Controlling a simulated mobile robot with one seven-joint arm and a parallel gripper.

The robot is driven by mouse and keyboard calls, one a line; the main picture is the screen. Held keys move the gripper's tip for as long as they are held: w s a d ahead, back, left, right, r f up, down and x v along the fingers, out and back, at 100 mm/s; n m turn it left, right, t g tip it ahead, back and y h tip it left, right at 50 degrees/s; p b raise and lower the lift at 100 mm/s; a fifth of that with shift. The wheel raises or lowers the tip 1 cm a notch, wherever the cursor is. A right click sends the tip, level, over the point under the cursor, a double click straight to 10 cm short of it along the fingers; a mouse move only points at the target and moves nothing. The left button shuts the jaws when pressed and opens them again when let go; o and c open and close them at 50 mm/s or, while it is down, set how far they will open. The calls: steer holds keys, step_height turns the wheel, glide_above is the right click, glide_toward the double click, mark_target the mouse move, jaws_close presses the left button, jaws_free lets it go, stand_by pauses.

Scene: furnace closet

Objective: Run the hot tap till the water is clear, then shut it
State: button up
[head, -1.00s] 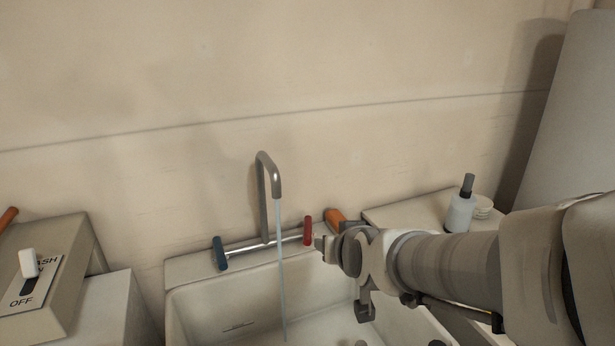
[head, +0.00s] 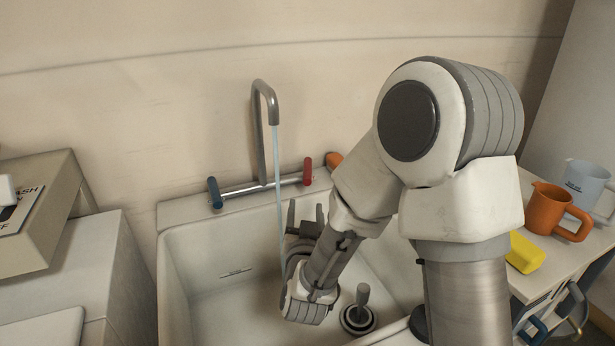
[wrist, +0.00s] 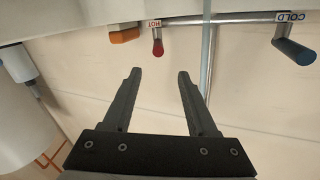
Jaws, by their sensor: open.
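The red hot tap handle (head: 308,170) is at the right end of the tap's cross bar, with a HOT label (wrist: 154,23) in the wrist view. The blue cold handle (head: 214,192) is at the left end. A thin, pale bluish stream of water (head: 279,190) runs from the grey spout (head: 266,92) into the white sink (head: 185,290). My gripper (head: 306,214) is open and empty over the basin, in front of the tap and below the red handle. In the wrist view, the red handle (wrist: 157,46) lies just beyond the fingertips, apart from them.
A grey plunger-like object (head: 360,310) stands in the basin by my arm. An orange object (head: 334,160) is right of the red handle, partly hidden. An orange mug (head: 550,210) and yellow block (head: 525,252) sit on the right-hand counter.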

mark_target(308, 172)
steer(key=w, duration=0.5)
steer(key=w+b, duration=0.1)
steer(key=w, duration=1.1)
steer(key=shift+w+d+f, duration=0.1)
steer(key=shift+d+f, duration=0.1)
steer(key=shift+f, duration=0.1)
steer(key=shift+c, duration=0.2)
jaws_close()
stand_by(0.6)
